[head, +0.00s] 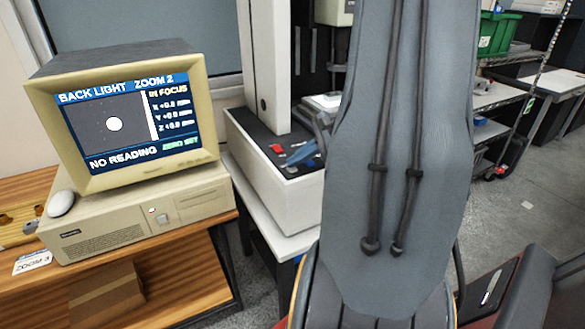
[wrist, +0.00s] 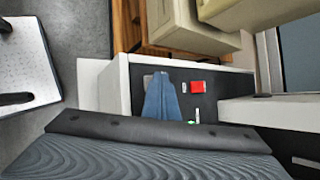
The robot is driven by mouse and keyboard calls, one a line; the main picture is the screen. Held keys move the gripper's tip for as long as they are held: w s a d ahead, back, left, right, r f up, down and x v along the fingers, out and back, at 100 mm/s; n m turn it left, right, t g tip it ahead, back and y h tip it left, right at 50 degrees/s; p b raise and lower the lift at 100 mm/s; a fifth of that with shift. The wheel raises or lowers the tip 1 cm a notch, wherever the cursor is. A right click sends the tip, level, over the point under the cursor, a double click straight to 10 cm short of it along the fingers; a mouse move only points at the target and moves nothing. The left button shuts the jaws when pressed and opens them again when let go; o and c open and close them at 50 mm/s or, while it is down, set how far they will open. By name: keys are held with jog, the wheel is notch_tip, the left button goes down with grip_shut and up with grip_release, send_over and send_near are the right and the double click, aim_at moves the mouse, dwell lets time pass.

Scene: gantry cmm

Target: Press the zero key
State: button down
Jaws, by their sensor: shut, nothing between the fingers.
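The machine's dark control panel (head: 262,135) carries a red key (head: 276,149) and small pale and green marks. Their lettering is too small to read, so I cannot tell which key is the zero key. In the wrist view the red key (wrist: 198,87) lies right of my gripper (wrist: 160,76), with a small white mark between them. My gripper (head: 294,162) is shut and empty, its blue fingers over the panel. I cannot tell whether the tips touch it. The monitor (head: 125,120) reads BACK LIGHT, ZOOM 2, IN FOCUS, NO READING and a green ZERO SET.
The machine's pale upright column (head: 265,65) rises behind the panel. My arm hides much of the machine. Shelves and a green bin (head: 497,33) stand at right.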

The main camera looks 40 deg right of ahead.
aim_at(296, 169)
jog(key=shift+r+p, duration=0.5)
jog(key=shift+r, duration=0.3)
jog(key=shift+r+p, duration=1.8)
jog(key=shift+r, duration=0.7)
jog(key=s+a+f+n+g+h, duration=0.1)
jog(key=s+a+n+g+h, duration=0.1)
jog(key=a+n, duration=0.8)
jog(key=s+a+f+n+g+h, duration=0.2)
jog(key=s+a+n+g, duration=0.2)
jog(key=a+n, duration=0.7)
jog(key=s+a, duration=0.2)
jog(key=a, duration=0.6)
jog(key=shift+f+g+b, duration=0.15)
jog(key=shift+g+b, duration=0.15)
jog(key=shift+g, duration=0.1)
